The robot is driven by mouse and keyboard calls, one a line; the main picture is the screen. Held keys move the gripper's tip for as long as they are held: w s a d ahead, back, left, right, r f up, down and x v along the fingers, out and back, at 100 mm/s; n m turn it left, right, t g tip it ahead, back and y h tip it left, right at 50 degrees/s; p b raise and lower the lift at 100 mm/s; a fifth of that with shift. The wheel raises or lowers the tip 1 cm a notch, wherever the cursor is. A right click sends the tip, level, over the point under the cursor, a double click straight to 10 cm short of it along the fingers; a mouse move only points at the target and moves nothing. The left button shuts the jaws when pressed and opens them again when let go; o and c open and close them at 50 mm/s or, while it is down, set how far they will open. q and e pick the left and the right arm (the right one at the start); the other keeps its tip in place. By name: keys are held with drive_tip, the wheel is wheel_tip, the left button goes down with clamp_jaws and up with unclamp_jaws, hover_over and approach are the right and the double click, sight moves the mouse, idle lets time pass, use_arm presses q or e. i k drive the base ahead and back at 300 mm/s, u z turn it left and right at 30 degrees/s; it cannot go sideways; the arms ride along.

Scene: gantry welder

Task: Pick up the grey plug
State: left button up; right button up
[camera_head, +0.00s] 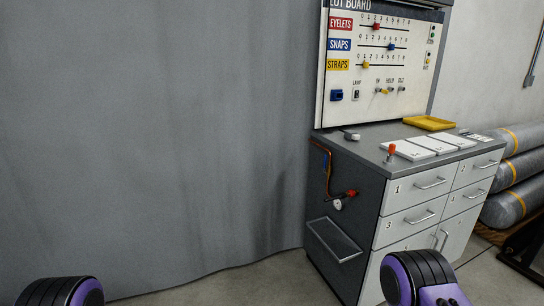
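A small light-grey piece (350,135) lies on the dark top of the cabinet, near its back left, just below the board. It may be the grey plug, but it is too small to tell for certain. Nothing holds it. Neither of my grippers shows in the head view. Only rounded black and purple parts of my arms show at the bottom left and bottom right, well short of the cabinet top.
The grey cabinet (410,210) has several drawers. An orange-red knob (391,151), white cards (409,149) and a yellow tray (430,123) are on top. A board with sliders (376,75) rises behind. Gas cylinders (515,170) lie right. A grey curtain (160,140) hangs left.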

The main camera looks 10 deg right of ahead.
sight(350, 134)
drive_tip(key=i, duration=2)
drive_tip(key=z, duration=1.2)
